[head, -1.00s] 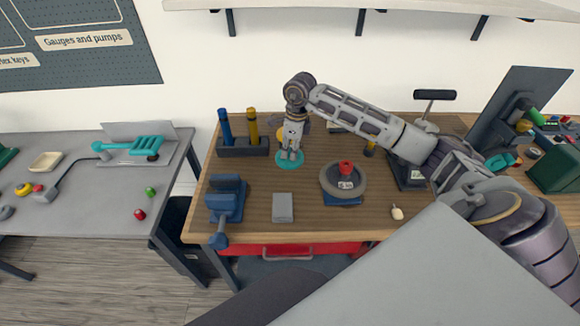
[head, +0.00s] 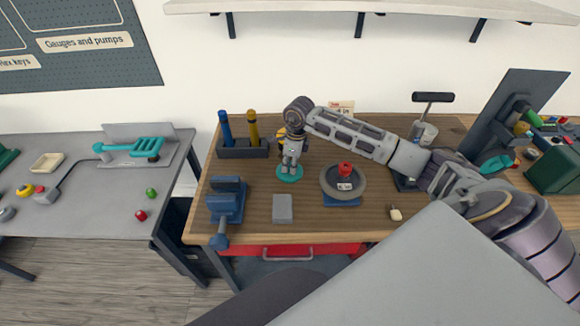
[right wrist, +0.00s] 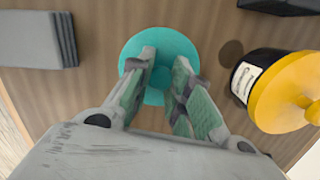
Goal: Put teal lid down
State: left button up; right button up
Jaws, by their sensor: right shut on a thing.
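The teal lid (head: 289,179) is a flat round disc at the left-middle of the wooden bench. It also shows in the right wrist view (right wrist: 170,38), with a small teal knob between the fingers. My right gripper (head: 290,168) points down over the lid and is shut on its knob; its fingertips show in the right wrist view (right wrist: 165,68). The lid lies flat and level, at or very near the bench top; I cannot tell if it touches. My left gripper is not in view.
A jar with a yellow lid (right wrist: 285,92) stands close by, mostly hidden behind my arm in the head view.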

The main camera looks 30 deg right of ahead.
jog(key=shift+f, duration=0.6)
jog(key=shift+f, duration=0.15)
jog(key=o, duration=0.9)
jog(key=shift+c, duration=0.2)
notch_tip(320, 180, up, 12)
jog(key=s+d+b, duration=0.1)
jog(key=b, duration=0.1)
dwell(0.8)
